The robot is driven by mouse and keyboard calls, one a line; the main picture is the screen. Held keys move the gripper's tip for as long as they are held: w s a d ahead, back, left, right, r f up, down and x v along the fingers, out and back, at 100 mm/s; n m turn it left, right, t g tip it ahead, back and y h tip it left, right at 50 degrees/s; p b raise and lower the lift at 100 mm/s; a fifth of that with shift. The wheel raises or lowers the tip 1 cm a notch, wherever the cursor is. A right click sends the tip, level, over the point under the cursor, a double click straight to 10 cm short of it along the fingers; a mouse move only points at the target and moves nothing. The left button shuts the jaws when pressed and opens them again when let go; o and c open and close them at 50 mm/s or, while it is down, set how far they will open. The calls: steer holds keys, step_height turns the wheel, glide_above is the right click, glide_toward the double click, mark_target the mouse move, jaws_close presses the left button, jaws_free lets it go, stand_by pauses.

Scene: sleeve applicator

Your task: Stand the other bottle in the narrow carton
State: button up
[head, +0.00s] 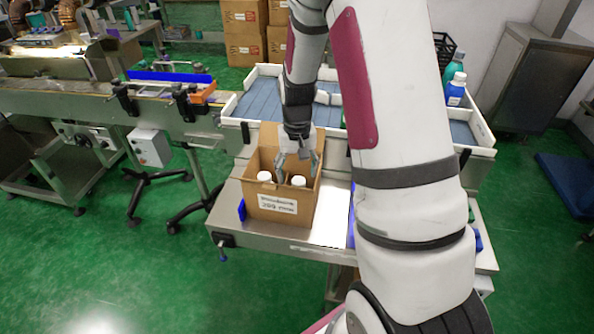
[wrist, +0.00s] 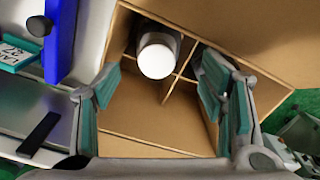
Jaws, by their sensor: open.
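The open brown carton (head: 283,207) with a white label stands on the steel table. Two white bottle caps show inside it, one at the left (head: 264,177) and one at the right (head: 298,182). My gripper (head: 299,166) is open over the carton, its fingers pointing down around the right cap's area. In the wrist view, one white-capped bottle (wrist: 157,60) stands in a divided compartment, beyond my open fingertips (wrist: 160,90); nothing is gripped. The near compartment looks empty. The other bottle is not clear there and may be behind the right finger.
A blue bottle (head: 456,89) and a teal bottle (head: 454,67) stand at the right of the white-rimmed tray (head: 480,132) behind the table. A conveyor (head: 60,100) is at the left. My arm hides much of the table's right side.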

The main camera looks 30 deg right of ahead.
steer(key=s+a+r+n+t, duration=0.1)
steer(key=s+a+r, duration=0.1)
steer(key=r, duration=0.8)
steer(key=s+a+r, duration=0.2)
steer(key=a+r, duration=0.1)
steer(key=r, duration=0.7)
steer(key=s+a+r+n+t, duration=0.1)
steer(key=s+a, duration=0.2)
steer(key=s, duration=0.3)
steer(key=s+a+r+n+t, duration=0.1)
steer(key=s+a+r, duration=0.1)
steer(key=s, duration=0.5)
steer(key=s+a+r+n+t, duration=0.1)
steer(key=s+a+r, duration=0.1)
steer(key=s+a, duration=0.2)
steer(key=s, duration=0.2)
steer(key=shift+s+r+n, duration=0.25)
steer(key=shift+s+n, duration=0.05)
steer(key=shift+s, duration=0.05)
steer(key=shift+r, duration=0.1)
